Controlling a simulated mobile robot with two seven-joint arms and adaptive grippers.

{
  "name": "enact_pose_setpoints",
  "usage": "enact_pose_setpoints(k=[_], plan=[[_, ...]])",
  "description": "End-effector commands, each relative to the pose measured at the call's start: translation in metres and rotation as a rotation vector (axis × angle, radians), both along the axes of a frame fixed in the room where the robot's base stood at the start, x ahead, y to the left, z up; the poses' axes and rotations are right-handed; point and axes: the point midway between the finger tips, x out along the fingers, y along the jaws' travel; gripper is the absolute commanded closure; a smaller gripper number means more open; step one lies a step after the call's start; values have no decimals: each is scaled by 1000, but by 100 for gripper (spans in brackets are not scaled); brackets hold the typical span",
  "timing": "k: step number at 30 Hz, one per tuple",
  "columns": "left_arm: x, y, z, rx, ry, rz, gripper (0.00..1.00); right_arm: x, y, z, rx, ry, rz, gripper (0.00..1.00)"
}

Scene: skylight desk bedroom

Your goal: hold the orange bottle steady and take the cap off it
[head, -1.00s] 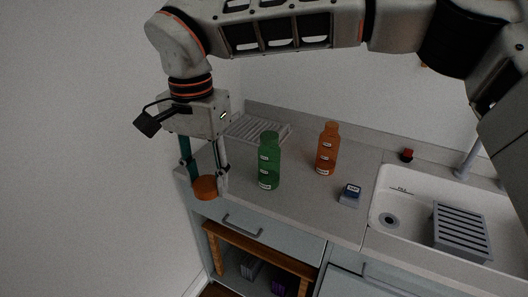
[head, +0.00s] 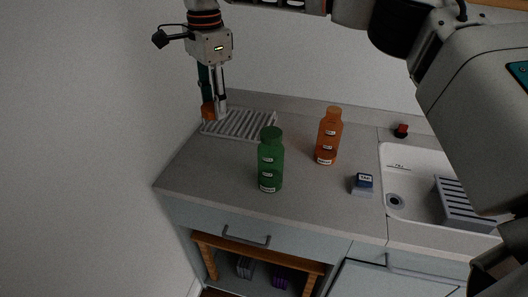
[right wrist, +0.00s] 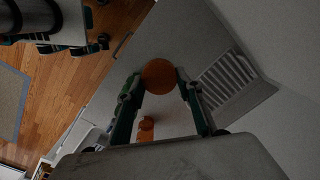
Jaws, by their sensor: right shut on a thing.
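The orange bottle (head: 328,138) stands upright on the counter, with nothing holding it. Part of it also shows in the right wrist view (right wrist: 146,127). My right gripper (head: 213,112) is shut on a round orange cap (head: 207,112), well to the left of the bottle, by the back left of the counter. In the right wrist view the cap (right wrist: 158,75) sits between the two fingertips. What seems to be my left gripper (right wrist: 95,32) shows at the top left of that view, away from the bottle; its finger opening is unclear.
A green bottle (head: 270,162) stands left of and in front of the orange one. A ribbed rack (head: 240,124) lies beside my right gripper. A small blue-grey item (head: 362,184) and the sink (head: 410,210) are to the right. The front left counter is clear.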

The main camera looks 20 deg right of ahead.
Motion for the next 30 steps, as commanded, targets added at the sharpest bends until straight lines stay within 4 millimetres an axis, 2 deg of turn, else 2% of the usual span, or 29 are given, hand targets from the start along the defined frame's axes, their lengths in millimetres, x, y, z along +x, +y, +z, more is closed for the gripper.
enact_pose_setpoints(k=[1, 3, 6, 9, 14, 27, 30], plan=[[-2, 0, -4, -1, 5, -1, 39, 13, -23, -6, 3, 8, -99, 91], [-3, -1, -7, -1, 7, -1, 39, 26, -49, -10, -1, 16, -212, 91], [-5, -2, -10, -1, 11, 0, 39, 37, -77, -15, -5, 25, -333, 91], [-5, -2, -12, -3, 14, 0, 39, 43, -93, -18, -9, 30, -403, 91], [-6, -2, -14, -3, 15, -1, 39, 45, -102, -37, -13, 37, -436, 91], [-6, -2, -22, -3, 17, 0, 39, 44, -101, -141, -12, 38, -433, 91], [-6, -2, -22, -3, 17, 0, 39, 44, -100, -159, -12, 36, -433, 91]])
